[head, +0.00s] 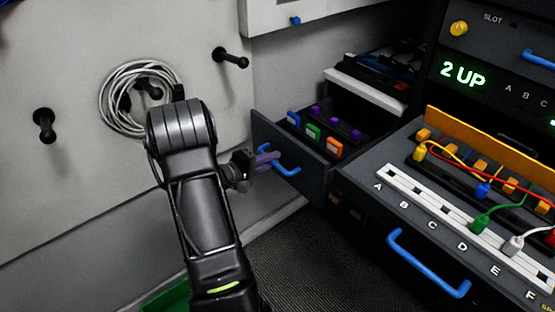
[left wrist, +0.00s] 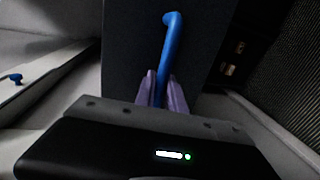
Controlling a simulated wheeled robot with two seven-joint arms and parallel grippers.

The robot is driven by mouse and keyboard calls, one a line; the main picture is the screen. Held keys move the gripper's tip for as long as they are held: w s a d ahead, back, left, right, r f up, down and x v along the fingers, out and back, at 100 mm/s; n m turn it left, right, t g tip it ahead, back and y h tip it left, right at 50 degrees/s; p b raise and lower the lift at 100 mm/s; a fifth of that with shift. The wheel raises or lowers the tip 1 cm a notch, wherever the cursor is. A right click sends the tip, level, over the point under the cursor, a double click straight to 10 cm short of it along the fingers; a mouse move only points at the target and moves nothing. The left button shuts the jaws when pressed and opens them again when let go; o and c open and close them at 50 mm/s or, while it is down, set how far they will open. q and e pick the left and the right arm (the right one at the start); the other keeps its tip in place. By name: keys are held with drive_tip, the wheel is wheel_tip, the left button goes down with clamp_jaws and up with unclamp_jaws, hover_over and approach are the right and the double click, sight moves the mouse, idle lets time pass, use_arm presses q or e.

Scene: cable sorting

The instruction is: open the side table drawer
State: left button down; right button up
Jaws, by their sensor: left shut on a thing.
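The side table drawer (head: 262,131) stands pulled out in the head view, with its inside showing. Its blue handle (head: 290,172) is on the dark front panel. Blue, green and orange blocks and several purple pieces are in the drawer. My left gripper (head: 268,159) is at the handle, its purple fingers shut on it. In the left wrist view the blue handle (left wrist: 171,50) runs down between the purple fingers (left wrist: 161,92). The part of the handle between the fingers is partly hidden. My right gripper is not in view.
A cable panel (head: 463,196) with lettered slots and coloured cables is at the right, above another blue handle (head: 428,265). A coiled grey cable (head: 117,92) hangs on the wall among black pegs (head: 44,125). The dark floor (head: 325,250) below the drawer is clear.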

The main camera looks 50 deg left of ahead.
use_arm(q)
drive_tip(key=shift+f, duration=0.1)
drive_tip(key=c, duration=1.4)
unclamp_jaws()
drive_tip(key=v, duration=0.8)
